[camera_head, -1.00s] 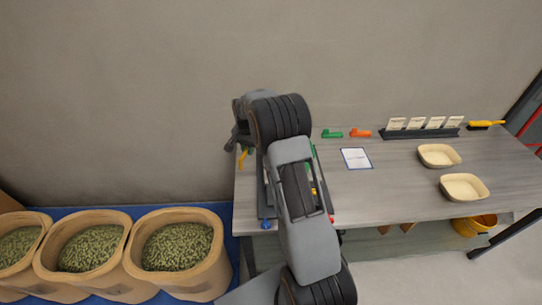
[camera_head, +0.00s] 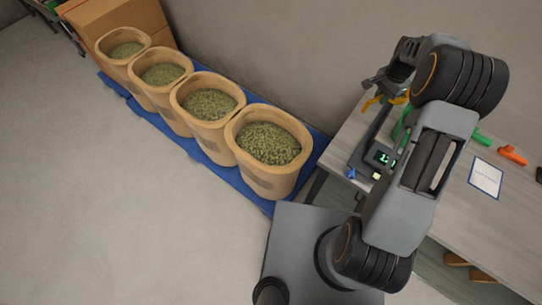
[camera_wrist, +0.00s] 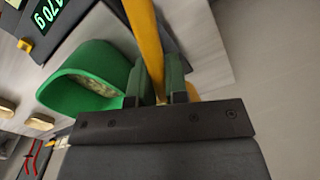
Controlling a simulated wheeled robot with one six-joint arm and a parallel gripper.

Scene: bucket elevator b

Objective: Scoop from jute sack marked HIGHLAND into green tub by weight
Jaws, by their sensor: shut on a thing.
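My gripper (camera_wrist: 155,88) is shut on the handle of a yellow scoop (camera_wrist: 148,40), which runs up out of the wrist view. The scoop's bowl cannot be made out. The green tub (camera_wrist: 68,98) stands beside the gripper in the wrist view, with some pale green beans inside. Its edge shows in the head view (camera_head: 402,133), mostly hidden by my arm. The tub is by a dark scale (camera_head: 366,152) with a lit display (camera_wrist: 54,12) that seems to read 170 g. Jute sacks of green beans, the nearest one here (camera_head: 262,182), stand in a row; no HIGHLAND marking is readable.
The sacks stand on a blue pallet (camera_head: 318,150) left of the table (camera_head: 470,215). Cardboard boxes (camera_head: 130,25) are behind the far sack. A framed card (camera_head: 486,178), a green item (camera_head: 481,138) and an orange item (camera_head: 513,155) lie on the table. The floor at left is clear.

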